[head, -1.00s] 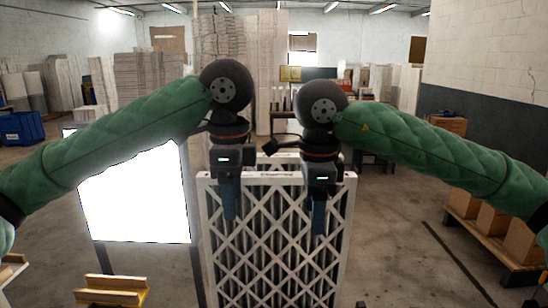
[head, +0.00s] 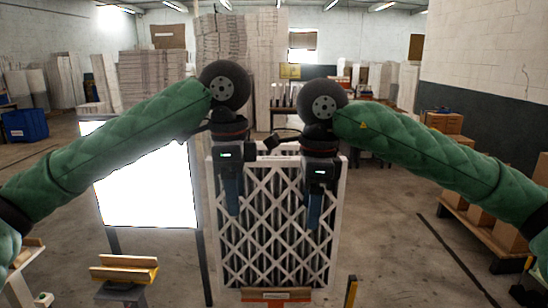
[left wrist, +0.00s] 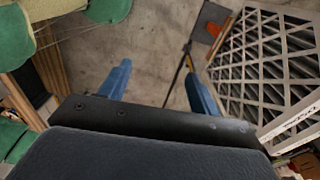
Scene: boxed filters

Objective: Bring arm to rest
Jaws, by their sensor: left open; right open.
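My left gripper (head: 232,206) hangs down in front of the left part of a framed filter with a white lattice face (head: 275,240). My right gripper (head: 314,222) hangs down in front of the filter's right part. Both are open, with blue fingers pointing down.
A bright white panel (head: 150,190) stands on posts at the left. A yellow-and-wood cradle (head: 124,268) is at the lower left. Boxes on a pallet (head: 480,218) stand at the right. A blue bin (head: 25,125) is far left. Open floor (head: 400,250) lies right of the filter.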

